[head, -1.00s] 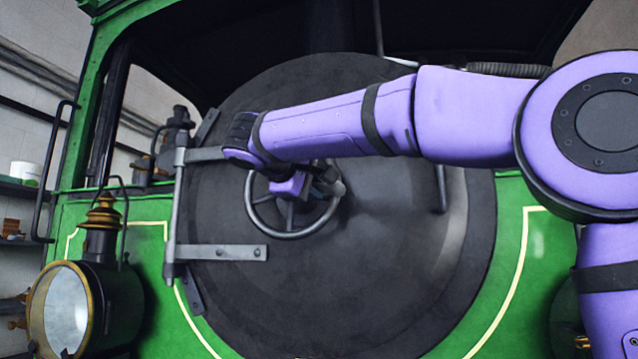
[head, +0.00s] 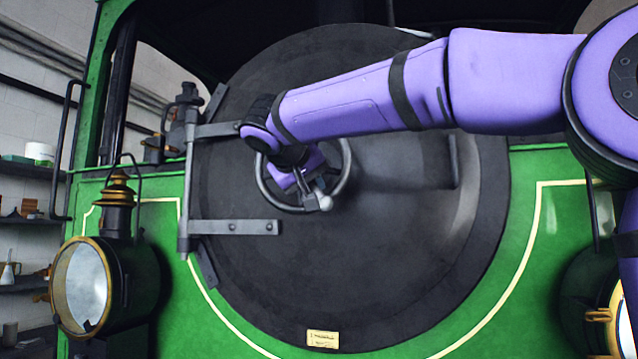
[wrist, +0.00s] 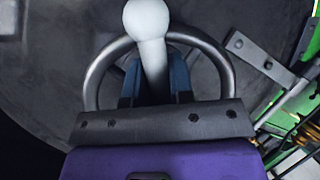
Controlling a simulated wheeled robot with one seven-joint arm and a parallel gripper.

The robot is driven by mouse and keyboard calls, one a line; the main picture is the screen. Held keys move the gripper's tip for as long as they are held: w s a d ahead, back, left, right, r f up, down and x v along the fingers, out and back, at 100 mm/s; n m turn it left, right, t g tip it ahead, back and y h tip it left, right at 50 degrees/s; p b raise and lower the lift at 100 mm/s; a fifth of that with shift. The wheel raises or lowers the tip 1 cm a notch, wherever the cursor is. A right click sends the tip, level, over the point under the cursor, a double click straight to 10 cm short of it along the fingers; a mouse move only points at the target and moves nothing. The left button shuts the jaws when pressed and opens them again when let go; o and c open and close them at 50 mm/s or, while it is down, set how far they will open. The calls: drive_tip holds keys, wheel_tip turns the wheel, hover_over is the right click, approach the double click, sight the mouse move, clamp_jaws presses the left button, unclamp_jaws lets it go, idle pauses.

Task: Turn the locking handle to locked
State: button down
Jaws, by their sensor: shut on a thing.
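The locking handle (head: 325,203) is a pale grey lever with a ball end at the middle of the round dark door (head: 400,240). In the head view it points down and slightly right from the hub. A grey handwheel (head: 347,172) sits around the same centre. My gripper (head: 310,185) is shut on the handle, just short of its ball. In the wrist view the dark blue fingers (wrist: 155,82) stand on both sides of the handle (wrist: 150,35), with the ball beyond them. The hub is hidden behind my gripper.
Strap hinges (head: 235,227) and a vertical hinge rod are on the door's left. A brass-topped lamp (head: 85,285) stands at lower left, and another is partly seen at lower right. A short bar (head: 453,160) stands out on the door's right. The lower door face is clear.

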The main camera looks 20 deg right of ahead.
drive_tip(key=shift+r, duration=0.25)
idle(0.3)
drive_tip(key=c, duration=1)
unclamp_jaws()
drive_tip(key=shift+f, duration=0.15)
drive_tip(key=shift+a, duration=0.1)
drive_tip(key=v, duration=1)
drive_tip(key=shift+s, duration=0.15)
